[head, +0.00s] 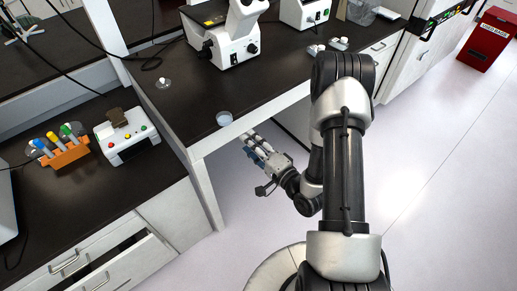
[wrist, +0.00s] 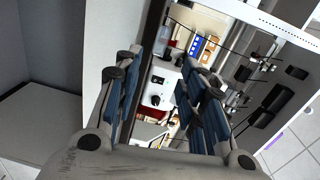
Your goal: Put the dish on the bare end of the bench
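The dish (head: 224,118) is small, round and pale. In the head view it sits on the black bench top (head: 185,105), close to the front edge near the corner. My gripper (head: 250,140) is just to the right of and below the dish in the head view, off the bench's front edge and apart from the dish. In the wrist view my gripper (wrist: 160,60) has its two blue-padded fingers spread with nothing held between them. I cannot make out the dish in the wrist view.
A white microscope (head: 232,45) stands farther back on the bench. A small clear-and-white item (head: 163,83) lies left of it. On the lower left counter are an orange rack (head: 65,155) and a white device with coloured knobs (head: 128,140). A red bin (head: 487,38) stands far right.

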